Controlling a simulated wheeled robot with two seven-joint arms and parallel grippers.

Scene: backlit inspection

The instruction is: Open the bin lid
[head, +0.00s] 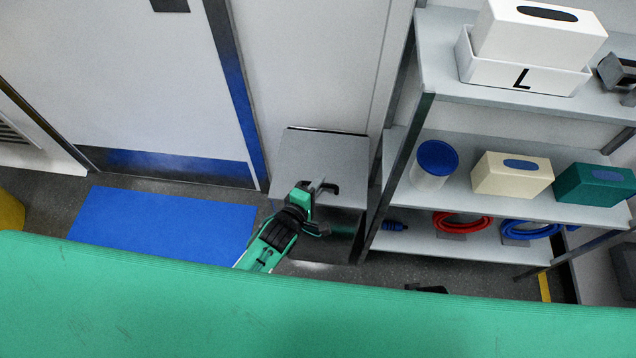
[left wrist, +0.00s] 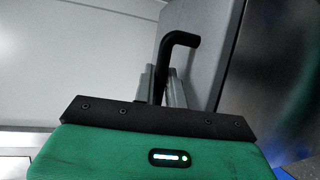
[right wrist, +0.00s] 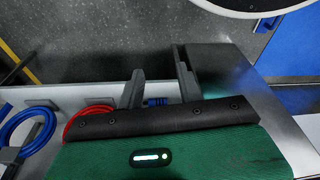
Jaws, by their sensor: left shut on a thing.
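The bin is a grey metal box (head: 345,232) standing on the floor against the wall. Its light grey lid (head: 320,155) looks flat and closed from above. My left gripper (head: 318,190) is over the front part of the lid, shut on a black bent handle (head: 331,187). In the left wrist view the handle (left wrist: 180,40) rises between the two fingers (left wrist: 163,90), with the grey lid (left wrist: 205,50) behind it. My right gripper (right wrist: 160,88) shows in its own wrist view, with its fingers apart and nothing between them.
A shelf rack (head: 403,170) stands close to the bin's right side, holding boxes, a blue-lidded tub (head: 432,170) and coiled cables (head: 462,222). A blue mat (head: 160,225) lies before the door at left. A green surface (head: 300,310) fills the foreground.

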